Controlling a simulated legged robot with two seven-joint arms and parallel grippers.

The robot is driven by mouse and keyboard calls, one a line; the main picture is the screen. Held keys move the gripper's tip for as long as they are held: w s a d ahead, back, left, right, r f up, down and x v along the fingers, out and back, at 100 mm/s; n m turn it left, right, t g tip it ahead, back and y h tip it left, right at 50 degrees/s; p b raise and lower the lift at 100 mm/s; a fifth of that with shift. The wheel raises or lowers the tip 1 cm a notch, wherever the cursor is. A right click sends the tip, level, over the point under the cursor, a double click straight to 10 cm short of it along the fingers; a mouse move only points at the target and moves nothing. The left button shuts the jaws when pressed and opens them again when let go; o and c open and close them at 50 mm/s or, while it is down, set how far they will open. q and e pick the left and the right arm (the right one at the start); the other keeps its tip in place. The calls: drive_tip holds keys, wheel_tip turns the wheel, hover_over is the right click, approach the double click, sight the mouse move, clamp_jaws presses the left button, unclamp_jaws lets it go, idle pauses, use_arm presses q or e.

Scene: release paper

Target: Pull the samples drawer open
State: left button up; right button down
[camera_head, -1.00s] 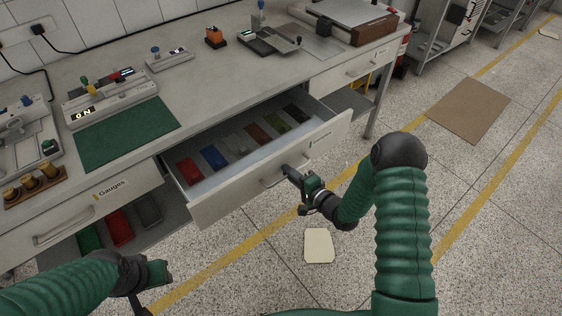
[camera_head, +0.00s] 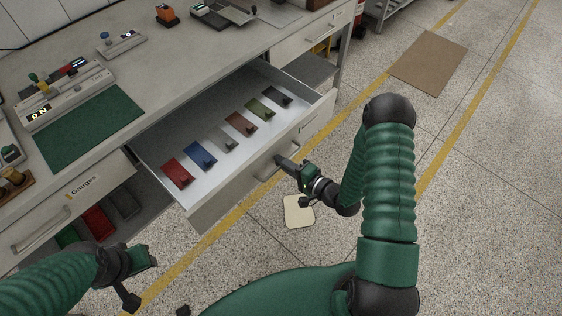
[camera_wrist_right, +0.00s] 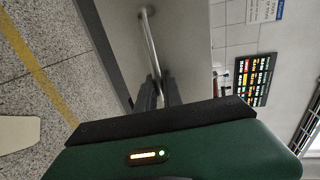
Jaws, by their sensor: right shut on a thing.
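The samples drawer (camera_head: 238,178) stands well out from the bench, with a row of coloured pieces inside, such as a red one (camera_head: 177,172), a blue one (camera_head: 200,155) and a green one (camera_head: 260,109). My right gripper (camera_head: 281,161) is at the drawer's front and shut on its metal bar handle (camera_head: 266,168). In the right wrist view the fingers (camera_wrist_right: 158,93) close around the handle bar (camera_wrist_right: 149,42). My left gripper (camera_head: 143,271) hangs at the lower left, away from the drawer; I cannot tell whether its jaws are open.
The Gauges drawer (camera_head: 70,200) beside it is shut. Several pieces lie on a shelf below it. A green mat (camera_head: 90,128) and devices sit on the bench top. A pale plate (camera_head: 298,211) lies on the floor under my right arm.

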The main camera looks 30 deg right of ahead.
drive_tip(key=c, duration=1.6)
unclamp_jaws()
drive_tip(key=shift+d+f, duration=0.1)
drive_tip(key=shift+d, duration=0.2)
use_arm(q)
drive_tip(key=shift+w+d, duration=0.1)
drive_tip(key=shift+d, duration=0.2)
use_arm(e)
drive_tip(key=shift+o, duration=0.5)
drive_tip(key=shift+s, duration=0.2)
use_arm(q)
drive_tip(key=shift+a+r+p, duration=0.15)
drive_tip(key=shift+r+p, duration=0.5)
drive_tip(key=shift+r, duration=0.05)
use_arm(e)
drive_tip(key=v, duration=1.6)
drive_tip(key=shift+s, duration=0.15)
drive_tip(key=shift+d+f, duration=0.1)
drive_tip(key=shift+d, duration=0.1)
